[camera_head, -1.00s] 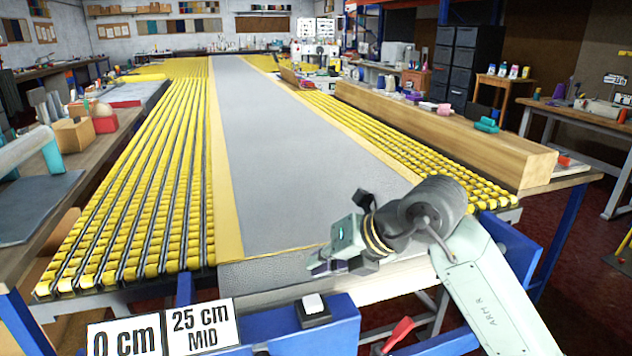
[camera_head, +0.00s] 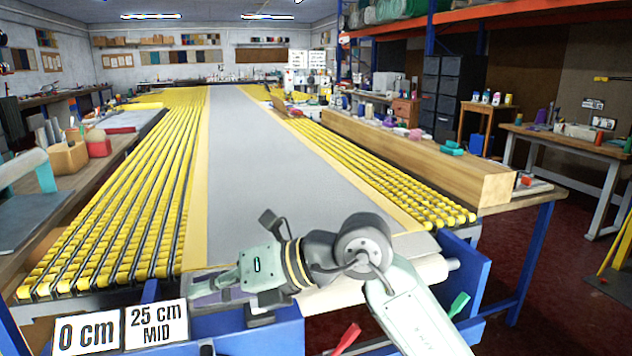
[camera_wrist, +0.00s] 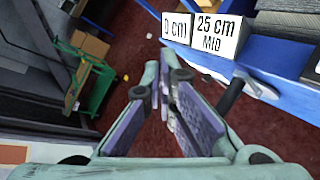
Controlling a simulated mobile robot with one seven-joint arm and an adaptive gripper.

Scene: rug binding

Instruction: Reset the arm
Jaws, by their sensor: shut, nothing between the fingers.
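My gripper (camera_head: 203,287) is at the front edge of the long conveyor table, pointing left, just above the blue front beam. My arm reaches in from the lower right and lies bent across the table's front end. In the wrist view my gripper (camera_wrist: 163,97) has its two purple-padded fingers together at the tips. It is empty, with dark red floor beyond it.
The blue beam (camera_head: 235,325) carries white signs reading "0 cm" (camera_head: 87,332) and "25 cm MID" (camera_head: 156,326). Yellow rollers (camera_head: 115,220) flank the grey belt (camera_head: 270,170). A wooden beam (camera_head: 430,165) lies along the right. A green frame (camera_wrist: 90,85) stands below left in the wrist view.

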